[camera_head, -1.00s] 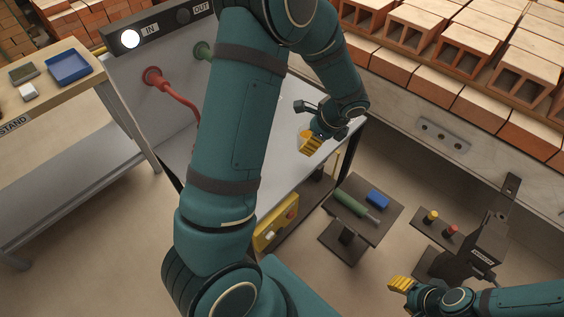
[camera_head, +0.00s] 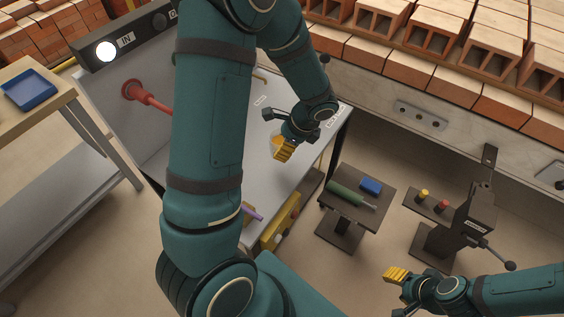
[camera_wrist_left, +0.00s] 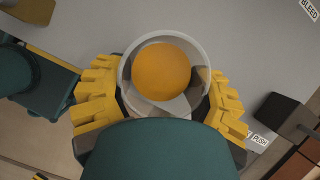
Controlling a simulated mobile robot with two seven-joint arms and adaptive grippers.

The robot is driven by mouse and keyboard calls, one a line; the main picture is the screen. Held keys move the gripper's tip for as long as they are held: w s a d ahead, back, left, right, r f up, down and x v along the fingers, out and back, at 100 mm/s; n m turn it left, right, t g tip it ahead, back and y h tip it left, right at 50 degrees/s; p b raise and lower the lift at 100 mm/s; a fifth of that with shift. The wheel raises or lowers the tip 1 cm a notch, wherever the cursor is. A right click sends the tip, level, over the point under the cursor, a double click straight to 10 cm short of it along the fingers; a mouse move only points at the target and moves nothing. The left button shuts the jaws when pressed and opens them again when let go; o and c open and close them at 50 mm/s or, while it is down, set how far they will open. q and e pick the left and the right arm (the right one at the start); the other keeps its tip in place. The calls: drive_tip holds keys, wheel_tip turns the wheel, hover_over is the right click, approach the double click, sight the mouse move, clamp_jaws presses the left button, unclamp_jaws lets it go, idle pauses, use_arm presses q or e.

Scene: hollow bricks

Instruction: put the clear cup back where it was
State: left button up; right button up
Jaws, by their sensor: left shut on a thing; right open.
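My left gripper (camera_head: 284,150) is over the grey bench top (camera_head: 310,125), near its right end. In the left wrist view its yellow fingers (camera_wrist_left: 160,100) are on both sides of the clear cup (camera_wrist_left: 126,72) and shut on it. The cup has a pale round rim and something round and orange (camera_wrist_left: 162,72) inside; I cannot tell whether that is a liquid or a solid. In the head view the cup is mostly hidden behind the gripper. I cannot tell whether its base touches the bench. My right gripper (camera_head: 396,275) is open and empty at the lower right, above the floor.
A small dark table (camera_head: 335,205) holds a green tool and a blue block (camera_head: 371,186). A dark pedestal (camera_head: 468,220) stands further right. Hollow bricks (camera_head: 455,55) line the back.

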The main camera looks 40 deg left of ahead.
use_arm(q)
drive_tip(key=shift+f+b, duration=0.8)
drive_tip(key=shift+f, duration=2.65)
drive_tip(key=shift+f, duration=0.1)
drive_tip(key=o, duration=1.4)
